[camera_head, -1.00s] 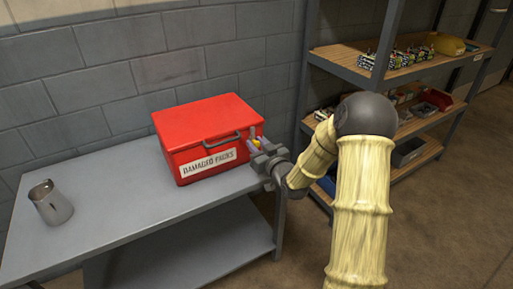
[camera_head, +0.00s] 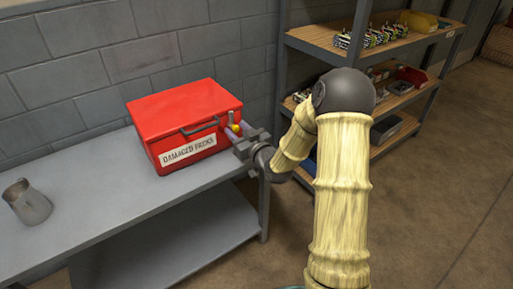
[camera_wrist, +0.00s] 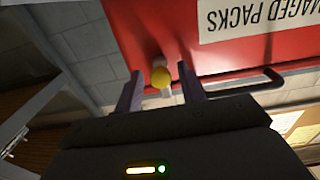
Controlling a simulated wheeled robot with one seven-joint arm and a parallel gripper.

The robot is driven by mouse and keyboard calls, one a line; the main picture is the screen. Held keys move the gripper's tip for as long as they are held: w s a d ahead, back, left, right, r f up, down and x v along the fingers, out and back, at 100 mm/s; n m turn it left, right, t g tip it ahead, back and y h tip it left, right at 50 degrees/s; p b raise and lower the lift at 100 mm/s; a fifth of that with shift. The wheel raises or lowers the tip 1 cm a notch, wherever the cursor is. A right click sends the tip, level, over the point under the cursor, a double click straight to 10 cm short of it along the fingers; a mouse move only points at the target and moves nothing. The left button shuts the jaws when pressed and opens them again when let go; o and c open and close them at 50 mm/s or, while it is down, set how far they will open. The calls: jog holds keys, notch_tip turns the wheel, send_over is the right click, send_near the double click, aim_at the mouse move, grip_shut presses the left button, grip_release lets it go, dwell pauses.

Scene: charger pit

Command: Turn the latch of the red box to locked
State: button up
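The closed red box (camera_head: 184,112) stands on the grey table, its label reading "DAMAGED PACKS". Its latch (camera_head: 234,127), a small yellow-tipped piece, is on the front face near the right corner. In the wrist view the latch (camera_wrist: 161,76) shows a rounded yellow end and a pale part below it. My gripper (camera_head: 233,137) is at that corner of the box. In the wrist view the fingers of my gripper (camera_wrist: 160,88) stand apart on either side of the latch, with visible gaps, so it is open. Contact with the latch cannot be told.
The box has a dark handle (camera_head: 200,127) on its front, left of the latch. A metal cup (camera_head: 27,202) stands at the left of the grey table (camera_head: 110,205). A shelf unit (camera_head: 345,44) with parts and bins is at the right. Open floor lies at the right.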

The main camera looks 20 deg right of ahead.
jog(key=b+v, duration=1.5)
jog(key=v, duration=0.1)
dwell(0.3)
dwell(0.5)
jog(key=s+f+m+g+h+p, duration=0.3)
jog(key=f+g+h+p, duration=0.3)
jog(key=g+p, duration=0.1)
jog(key=s+a+f+g+p, duration=0.2)
jog(key=s+a+g+p, duration=0.25)
jog(key=s+g, duration=0.5)
notch_tip(320, 180, up, 38)
jog(key=s+t+p, duration=0.1)
jog(key=t+p, duration=0.1)
jog(key=p, duration=3.5)
jog(key=shift+s+a+m+p, duration=0.3)
jog(key=shift+s+a+m, duration=0.05)
jog(key=shift+s+m, duration=0.05)
